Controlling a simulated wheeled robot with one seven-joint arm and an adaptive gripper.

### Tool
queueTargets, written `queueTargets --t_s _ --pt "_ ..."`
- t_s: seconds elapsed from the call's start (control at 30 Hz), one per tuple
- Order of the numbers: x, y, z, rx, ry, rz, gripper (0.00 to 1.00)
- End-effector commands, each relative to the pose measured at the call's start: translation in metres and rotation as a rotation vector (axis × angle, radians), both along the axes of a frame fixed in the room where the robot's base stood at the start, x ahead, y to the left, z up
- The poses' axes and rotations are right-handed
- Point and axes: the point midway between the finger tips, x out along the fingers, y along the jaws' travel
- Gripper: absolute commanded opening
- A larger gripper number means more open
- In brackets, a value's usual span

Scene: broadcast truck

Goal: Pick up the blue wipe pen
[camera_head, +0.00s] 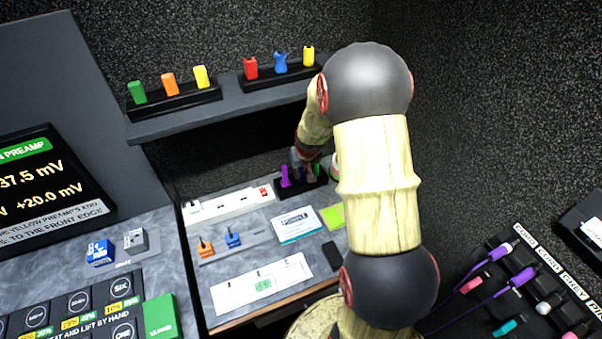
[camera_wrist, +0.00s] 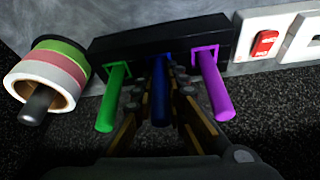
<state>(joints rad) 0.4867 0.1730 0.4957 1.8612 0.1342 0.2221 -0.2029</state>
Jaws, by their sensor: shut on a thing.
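The blue wipe pen (camera_wrist: 160,92) stands in the middle slot of a black pen holder (camera_wrist: 110,47) in the wrist view, between a green pen (camera_wrist: 113,98) and a purple pen (camera_wrist: 214,88). My gripper (camera_wrist: 160,90) has its fingers on both sides of the blue pen and is shut on it. The pen's upper end still meets the holder in this view. In the head view the holder (camera_head: 288,190) sits at the back of the desk, with the purple pen (camera_head: 285,176) visible. My arm hides part of the holder there.
Tape rolls (camera_wrist: 45,75) on a spindle stand beside the holder. A white strip with a red switch (camera_wrist: 265,43) is on the other side. A shelf (camera_head: 235,103) with coloured pieces hangs above. A card (camera_head: 297,225), sticky notes (camera_head: 333,216) and a phone-like black object (camera_head: 332,255) lie in front.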

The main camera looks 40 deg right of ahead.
Motion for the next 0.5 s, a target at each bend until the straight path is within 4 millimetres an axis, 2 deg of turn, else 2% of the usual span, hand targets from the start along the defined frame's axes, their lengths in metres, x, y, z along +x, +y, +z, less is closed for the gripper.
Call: queueTargets --t_s 0.33,0.5 --pt "0.000 0.000 0.002 0.000 -0.001 0.000 0.00" --pt "0.000 0.000 0.015 -0.001 -0.001 0.001 0.00"
